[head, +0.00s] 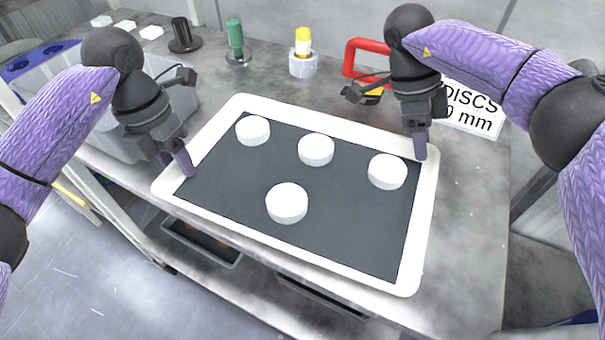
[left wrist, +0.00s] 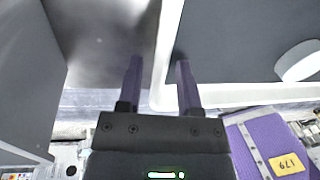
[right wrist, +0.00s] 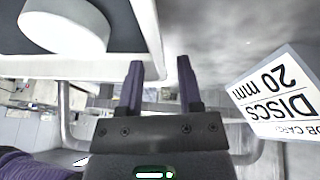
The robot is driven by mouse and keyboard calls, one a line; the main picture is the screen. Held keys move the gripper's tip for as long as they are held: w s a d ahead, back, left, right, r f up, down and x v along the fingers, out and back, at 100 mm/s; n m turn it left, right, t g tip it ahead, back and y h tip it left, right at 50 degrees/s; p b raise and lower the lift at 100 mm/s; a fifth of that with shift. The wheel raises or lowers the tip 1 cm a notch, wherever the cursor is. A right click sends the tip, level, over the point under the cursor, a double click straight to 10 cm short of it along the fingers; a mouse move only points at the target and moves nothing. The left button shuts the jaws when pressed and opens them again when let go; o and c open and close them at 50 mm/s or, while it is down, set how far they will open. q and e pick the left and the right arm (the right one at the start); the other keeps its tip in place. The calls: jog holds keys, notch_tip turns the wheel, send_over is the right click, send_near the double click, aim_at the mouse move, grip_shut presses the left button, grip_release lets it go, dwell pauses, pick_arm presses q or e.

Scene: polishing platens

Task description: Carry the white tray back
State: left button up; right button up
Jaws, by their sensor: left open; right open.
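The white tray (head: 425,215) has a dark grey floor and lies on the grey metal bench, its front edge near the bench's front. Several white discs stand in it, one of them the front disc (head: 287,203). My left gripper (head: 178,165) is open at the tray's left rim; in the left wrist view its fingers (left wrist: 157,85) lie on either side of the rim (left wrist: 166,50). My right gripper (head: 420,146) is open at the right rim; in the right wrist view its fingers (right wrist: 160,85) stand either side of the rim (right wrist: 148,30). Contact with the rim cannot be told.
A job card (head: 470,112) lies right of the tray. Behind stand a red handle (head: 352,56), a yellow-topped bottle (head: 302,52), a green-topped tool (head: 236,40) and a black knob (head: 184,36). A grey bin (head: 105,135) is at left.

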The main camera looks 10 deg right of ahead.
pick_arm(q)
jog(key=shift+f, duration=0.25)
pick_arm(e)
jog(key=shift+s+d+f, duration=0.1)
jog(key=shift+f, duration=0.15)
pick_arm(q)
grip_shut()
pick_arm(e)
grip_shut()
pick_arm(q)
jog(key=shift+r, duration=0.1)
pick_arm(e)
jog(key=shift+r, duration=0.1)
dwell(0.7)
